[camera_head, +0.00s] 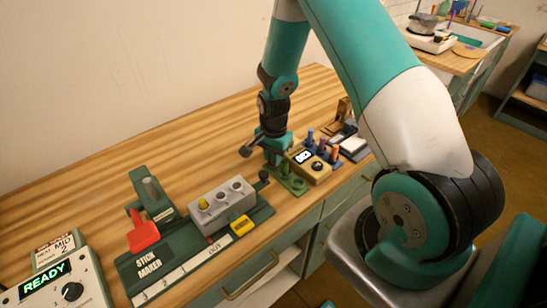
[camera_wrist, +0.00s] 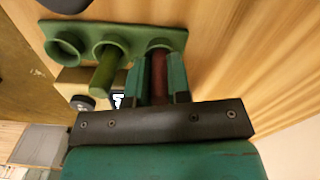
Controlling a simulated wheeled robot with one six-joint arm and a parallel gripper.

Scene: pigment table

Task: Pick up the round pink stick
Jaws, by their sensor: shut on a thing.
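My gripper (camera_wrist: 163,84) is shut on a dark reddish-pink round stick (camera_wrist: 158,74), which shows between its two green fingers. The stick's far end is at the right ring of a green three-ring holder (camera_wrist: 80,29); I cannot tell whether it is still inside the ring. A green stick (camera_wrist: 106,70) stands in the middle ring, and the left ring looks empty. In the head view my gripper (camera_head: 274,158) is low over the table beside the green holder (camera_head: 292,185), and the pink stick cannot be made out there.
A small tan device with a lit display (camera_head: 318,169) stands right of the holder, with several coloured sticks (camera_head: 321,149) behind it. The green stick maker (camera_head: 150,263) with a red handle (camera_head: 143,233) and a grey block lies to the left. The table behind is clear.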

